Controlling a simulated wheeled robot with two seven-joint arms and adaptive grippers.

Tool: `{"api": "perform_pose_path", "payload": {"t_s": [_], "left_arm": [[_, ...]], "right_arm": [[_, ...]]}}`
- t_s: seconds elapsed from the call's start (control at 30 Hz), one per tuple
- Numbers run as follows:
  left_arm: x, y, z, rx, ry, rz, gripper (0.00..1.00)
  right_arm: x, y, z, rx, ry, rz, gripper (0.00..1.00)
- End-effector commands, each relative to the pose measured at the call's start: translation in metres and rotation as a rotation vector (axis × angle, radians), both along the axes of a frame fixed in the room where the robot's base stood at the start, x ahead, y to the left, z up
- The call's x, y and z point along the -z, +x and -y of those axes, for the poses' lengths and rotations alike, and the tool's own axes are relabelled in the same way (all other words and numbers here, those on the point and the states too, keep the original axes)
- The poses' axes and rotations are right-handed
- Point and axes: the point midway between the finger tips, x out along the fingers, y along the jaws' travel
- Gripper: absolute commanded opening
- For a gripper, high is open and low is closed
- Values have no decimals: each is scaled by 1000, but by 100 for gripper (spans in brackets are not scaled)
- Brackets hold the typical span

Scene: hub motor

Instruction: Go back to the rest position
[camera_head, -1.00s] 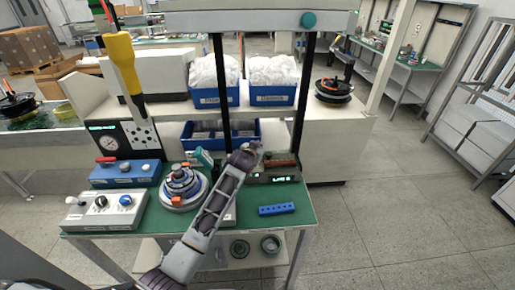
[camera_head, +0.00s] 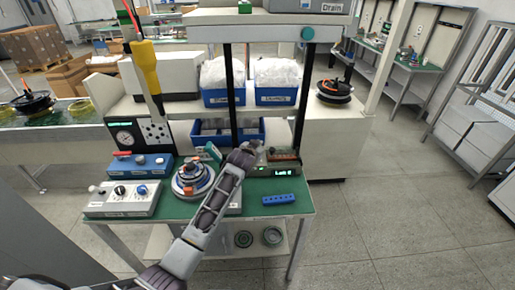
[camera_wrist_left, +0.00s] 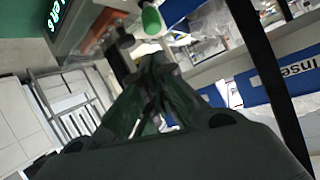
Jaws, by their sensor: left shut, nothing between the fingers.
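My left gripper (camera_head: 244,154) is at the end of the grey arm that reaches up from the bottom left over the green-topped bench (camera_head: 265,220) in the head view. It is near the small device with a green display. In the left wrist view the dark fingers (camera_wrist_left: 155,66) come together with nothing between them. The hub motor (camera_head: 192,179), a round stack of grey, blue and orange parts, sits on the bench to the left of my arm. The right gripper is not in view.
A display device (camera_head: 282,170), a blue block with holes (camera_head: 279,199), a blue box (camera_head: 141,166) and a grey knob box (camera_head: 123,198) lie on the bench. Dark posts (camera_head: 238,85) stand close to the gripper. Blue bins (camera_head: 277,96) are behind. Open floor (camera_head: 390,215) lies to the right.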

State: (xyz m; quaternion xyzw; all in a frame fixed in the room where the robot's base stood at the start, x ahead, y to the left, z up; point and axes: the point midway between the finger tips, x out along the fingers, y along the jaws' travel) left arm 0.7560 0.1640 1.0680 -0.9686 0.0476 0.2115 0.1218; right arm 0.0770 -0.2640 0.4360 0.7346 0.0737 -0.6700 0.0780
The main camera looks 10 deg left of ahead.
Motion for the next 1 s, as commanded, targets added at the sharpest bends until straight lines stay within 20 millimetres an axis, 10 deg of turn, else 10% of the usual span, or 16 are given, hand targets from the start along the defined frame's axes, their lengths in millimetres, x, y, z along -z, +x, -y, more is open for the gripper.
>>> {"api": "perform_pose_path", "payload": {"t_s": [1.0], "left_arm": [[15,-24,-5,-10,-7,-53,0]], "right_arm": [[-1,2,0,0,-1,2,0]]}}
